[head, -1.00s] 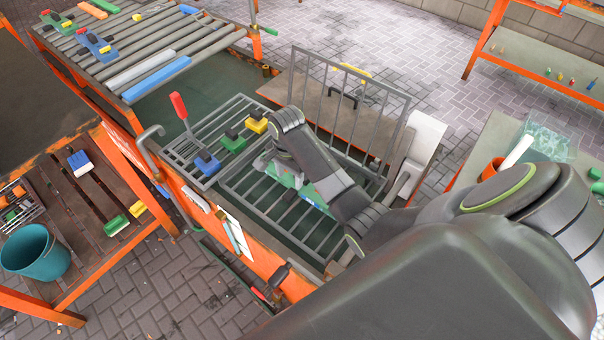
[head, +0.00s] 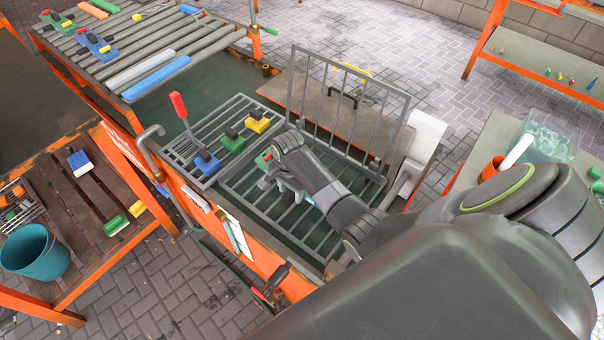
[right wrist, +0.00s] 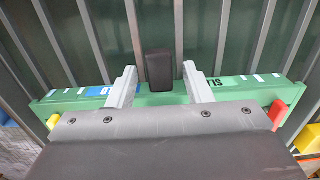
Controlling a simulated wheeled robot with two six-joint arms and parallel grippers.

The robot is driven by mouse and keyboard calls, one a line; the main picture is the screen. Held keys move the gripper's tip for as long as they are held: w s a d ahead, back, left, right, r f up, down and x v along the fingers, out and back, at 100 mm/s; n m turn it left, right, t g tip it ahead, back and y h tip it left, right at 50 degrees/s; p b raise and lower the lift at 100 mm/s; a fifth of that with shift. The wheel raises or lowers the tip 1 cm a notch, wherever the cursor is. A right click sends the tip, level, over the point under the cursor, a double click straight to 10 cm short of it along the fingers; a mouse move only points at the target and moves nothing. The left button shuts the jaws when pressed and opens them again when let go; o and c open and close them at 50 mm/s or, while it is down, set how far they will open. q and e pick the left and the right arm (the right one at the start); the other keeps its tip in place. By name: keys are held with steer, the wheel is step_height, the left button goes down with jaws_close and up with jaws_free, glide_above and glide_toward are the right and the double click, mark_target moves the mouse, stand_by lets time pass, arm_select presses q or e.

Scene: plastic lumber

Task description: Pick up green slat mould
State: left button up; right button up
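The green slat mould (right wrist: 240,92) is a long green bar on a grey slatted rack, with white and blue marks and a black block-shaped handle (right wrist: 158,70). My right gripper (right wrist: 158,88) is open over it in the right wrist view. One finger is on each side of the handle, with a gap on both sides. In the head view, my right gripper (head: 272,182) is low over the rack, and my arm hides most of the mould. A green end of it (head: 263,160) shows there. My left gripper is not in view.
An upright barred grate (head: 345,105) stands behind the rack. Blue, green and yellow moulds sit on the neighbouring rack (head: 215,125), by a red-handled lever (head: 180,107). A yellow piece (right wrist: 53,121) and a red piece (right wrist: 277,112) show beside the gripper.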

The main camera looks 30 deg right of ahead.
jaws_close()
stand_by(1.1)
steer(key=shift+w+r, duration=0.1)
steer(key=shift+w, duration=0.05)
